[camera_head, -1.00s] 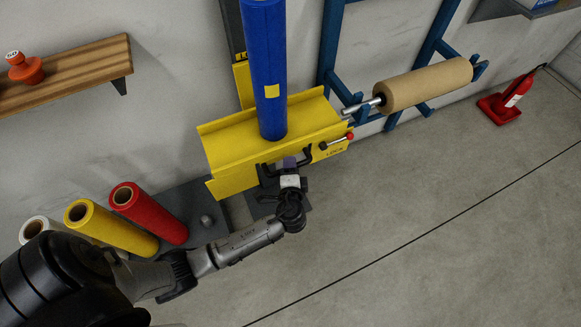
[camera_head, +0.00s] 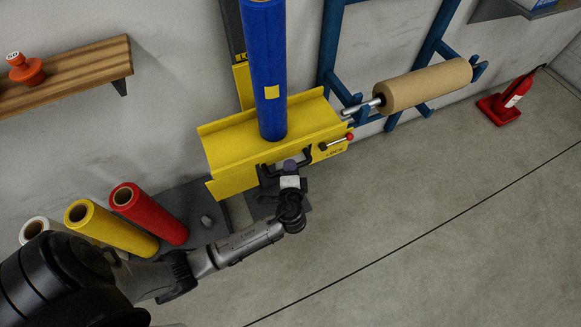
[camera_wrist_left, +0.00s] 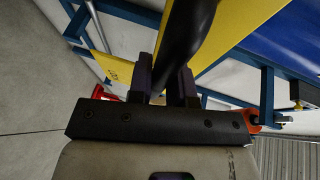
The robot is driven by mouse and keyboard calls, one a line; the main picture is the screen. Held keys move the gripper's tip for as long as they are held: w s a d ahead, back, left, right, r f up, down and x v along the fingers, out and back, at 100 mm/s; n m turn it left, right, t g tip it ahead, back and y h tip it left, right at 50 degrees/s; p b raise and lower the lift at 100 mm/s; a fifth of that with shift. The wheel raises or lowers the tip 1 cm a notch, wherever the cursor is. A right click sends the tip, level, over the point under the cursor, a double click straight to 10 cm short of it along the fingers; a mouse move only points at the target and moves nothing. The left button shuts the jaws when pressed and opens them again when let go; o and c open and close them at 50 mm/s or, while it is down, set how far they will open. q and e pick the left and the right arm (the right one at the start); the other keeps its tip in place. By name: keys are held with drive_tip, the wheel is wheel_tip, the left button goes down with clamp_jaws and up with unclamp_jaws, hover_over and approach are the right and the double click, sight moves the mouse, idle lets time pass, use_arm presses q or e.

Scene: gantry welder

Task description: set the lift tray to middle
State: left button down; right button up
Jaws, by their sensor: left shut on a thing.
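The yellow lift tray (camera_head: 225,150) is against its mast at the wall, with a tall blue roll (camera_head: 265,70) standing on it. A black handle (camera_head: 306,156) is on its front face. A lever with a red tip (camera_head: 349,136) sticks out at its right end beside the word LOCK. My left gripper (camera_head: 290,166) is shut on the handle. In the left wrist view the fingers (camera_wrist_left: 170,85) are on both sides of the dark handle bar (camera_wrist_left: 188,35), with the yellow tray (camera_wrist_left: 235,25) behind. My right gripper is out of view.
Red (camera_head: 150,214), yellow (camera_head: 110,228) and white rolls stand at the lower left. A blue rack (camera_head: 330,50) holds a brown roll (camera_head: 425,84) right of the tray. A wooden shelf (camera_head: 75,75) is upper left. The floor at right is clear.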

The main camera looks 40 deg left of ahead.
use_arm(q)
wheel_tip(320, 180, up, 45)
drive_tip(key=p, duration=3.8)
drive_tip(key=shift+r, duration=0.2)
drive_tip(key=c, duration=1.5)
unclamp_jaws()
drive_tip(key=o, duration=0.4)
drive_tip(key=shift+f, duration=0.25)
drive_tip(key=shift+o, duration=0.2)
drive_tip(key=p+v, duration=0.2)
drive_tip(key=v, duration=1.2)
drive_tip(key=shift+w, duration=0.1)
